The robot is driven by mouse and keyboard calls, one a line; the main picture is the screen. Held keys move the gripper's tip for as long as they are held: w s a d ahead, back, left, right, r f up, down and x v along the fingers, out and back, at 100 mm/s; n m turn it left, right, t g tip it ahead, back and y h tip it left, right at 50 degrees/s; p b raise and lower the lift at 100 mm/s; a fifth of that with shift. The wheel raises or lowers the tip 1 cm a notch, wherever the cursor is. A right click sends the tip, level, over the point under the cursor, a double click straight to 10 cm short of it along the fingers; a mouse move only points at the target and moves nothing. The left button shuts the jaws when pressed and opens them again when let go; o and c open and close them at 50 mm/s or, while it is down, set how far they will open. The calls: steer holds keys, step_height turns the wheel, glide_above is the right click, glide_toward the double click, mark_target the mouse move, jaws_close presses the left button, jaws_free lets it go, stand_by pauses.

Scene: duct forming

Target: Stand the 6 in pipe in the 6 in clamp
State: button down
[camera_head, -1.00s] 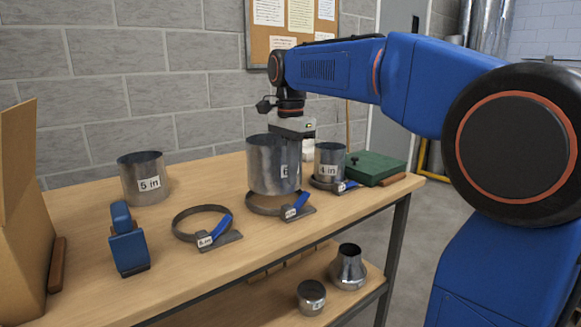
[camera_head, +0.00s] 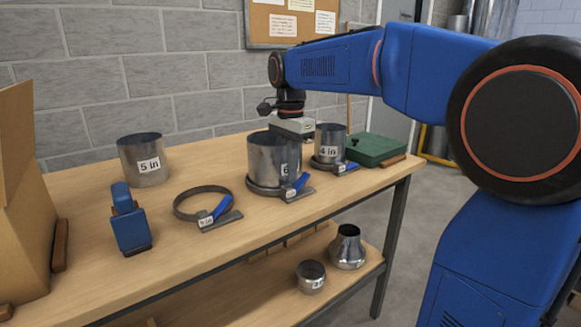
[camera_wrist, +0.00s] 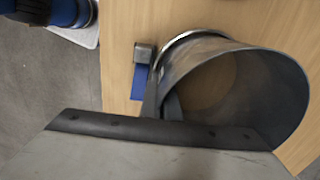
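The 6 in pipe (camera_head: 262,158) is a wide grey metal cylinder, upright on the table in the head view. Its lower end is at the 6 in clamp (camera_head: 262,191), whose metal ring shows around the pipe's base, with a blue lever at the right. My gripper (camera_head: 296,136) is at the pipe's right upper rim, shut on its wall. In the wrist view the pipe (camera_wrist: 262,85) opens toward me, with finger parts (camera_wrist: 160,100) at its left wall. The far side of the clamp ring is hidden by the pipe.
A 5 in pipe (camera_head: 146,165) stands at the left, near an empty clamp (camera_head: 180,207) and a blue tool (camera_head: 130,228). The 4 in pipe (camera_head: 331,141) stands in its clamp close right, before a green case (camera_head: 375,149). Two metal fittings (camera_head: 347,248) sit on the lower shelf.

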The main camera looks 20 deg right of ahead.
stand_by(0.3)
steer(key=c, duration=1.9)
jaws_free()
steer(key=shift+c, duration=0.2)
step_height(320, 180, up, 17)
steer(key=shift+r, duration=0.15)
